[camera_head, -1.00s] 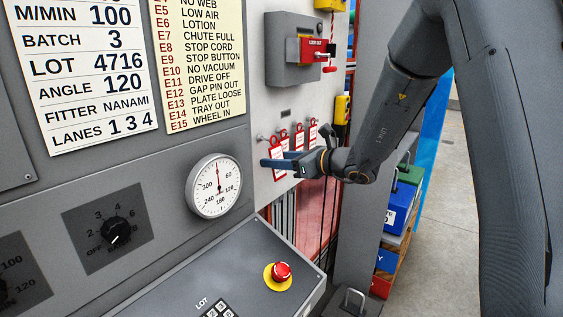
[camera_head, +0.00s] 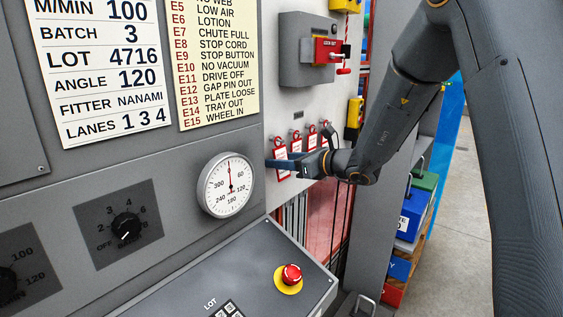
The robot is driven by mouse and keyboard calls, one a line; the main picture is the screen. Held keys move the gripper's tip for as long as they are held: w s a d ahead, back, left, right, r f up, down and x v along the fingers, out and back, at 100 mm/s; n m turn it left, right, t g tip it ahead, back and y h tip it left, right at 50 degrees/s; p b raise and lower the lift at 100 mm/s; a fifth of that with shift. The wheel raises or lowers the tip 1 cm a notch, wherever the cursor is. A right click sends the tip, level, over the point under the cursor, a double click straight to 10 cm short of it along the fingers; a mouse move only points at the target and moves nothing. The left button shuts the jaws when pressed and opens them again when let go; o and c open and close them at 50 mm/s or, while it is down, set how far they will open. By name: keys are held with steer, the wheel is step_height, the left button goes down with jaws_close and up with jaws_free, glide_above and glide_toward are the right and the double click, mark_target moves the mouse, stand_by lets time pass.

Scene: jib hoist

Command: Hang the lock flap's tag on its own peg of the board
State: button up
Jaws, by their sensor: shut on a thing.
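Several white tags with red borders hang in a row on the light grey board (camera_head: 288,118), below the lockout box. The leftmost tag (camera_head: 281,154) is at my gripper (camera_head: 276,163), partly hidden behind its blue-grey fingers. The other tags, such as the second one (camera_head: 296,146), the third one (camera_head: 311,140) and the rightmost one (camera_head: 326,131), sit just beyond it on the right. My gripper is shut on a tag, close in front of the board. Its writing is too small to read, and I cannot tell whether its loop is around a peg.
A grey box with a red lockout device (camera_head: 328,50) is above the tags. A round gauge (camera_head: 226,185) is at left. A sloped console with a red stop button (camera_head: 291,274) is below. Blue and green boxes (camera_head: 418,208) stand at right.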

stand_by(0.3)
steer(key=o, duration=1.1)
steer(key=shift+d, duration=0.1)
